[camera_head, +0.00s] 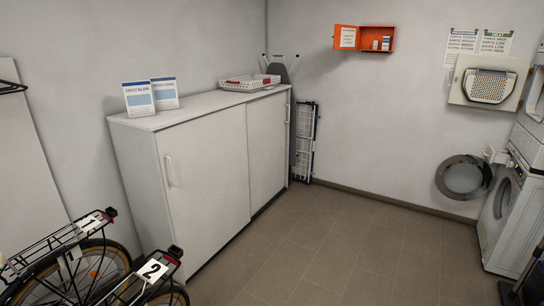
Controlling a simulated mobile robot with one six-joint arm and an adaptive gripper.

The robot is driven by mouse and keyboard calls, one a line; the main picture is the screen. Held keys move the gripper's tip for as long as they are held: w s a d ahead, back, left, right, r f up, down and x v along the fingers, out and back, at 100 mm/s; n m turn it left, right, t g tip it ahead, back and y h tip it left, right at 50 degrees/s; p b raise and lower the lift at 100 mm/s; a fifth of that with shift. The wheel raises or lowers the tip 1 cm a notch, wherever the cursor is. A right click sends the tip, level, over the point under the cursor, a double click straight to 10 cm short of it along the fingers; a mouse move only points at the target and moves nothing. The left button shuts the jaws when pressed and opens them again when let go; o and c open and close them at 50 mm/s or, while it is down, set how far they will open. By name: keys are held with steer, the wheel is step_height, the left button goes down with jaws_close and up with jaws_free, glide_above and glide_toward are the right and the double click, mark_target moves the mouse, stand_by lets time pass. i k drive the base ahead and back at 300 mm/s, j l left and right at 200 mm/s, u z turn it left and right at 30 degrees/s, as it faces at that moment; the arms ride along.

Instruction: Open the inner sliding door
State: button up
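A low white cabinet (196,108) stands along the left wall with two sliding doors on its front. The left door (207,188) has an upright handle (168,171) near its left edge. The right door (268,148) has an upright handle (288,112) near its far right edge. Both doors look closed and meet at an upright seam near the middle of the front. I cannot tell surely from this view which door runs on the inner track. My gripper is not in view.
Bicycles (92,262) stand at the lower left, close to the cabinet's near end. A washing machine (503,217) with its round door (463,177) open is at the right. A folded rack (305,142) leans beyond the cabinet. The tiled floor (335,240) before the cabinet is clear.

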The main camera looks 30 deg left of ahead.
mark_target(266, 121)
steer(key=i+j+u, duration=0.25)
steer(key=i+u, duration=0.25)
steer(key=i, duration=0.2)
steer(key=i+j+u, duration=0.1)
steer(key=i+u, duration=0.25)
steer(key=i, duration=4.8)
steer(key=i+z, duration=0.1)
steer(key=i, duration=1.35)
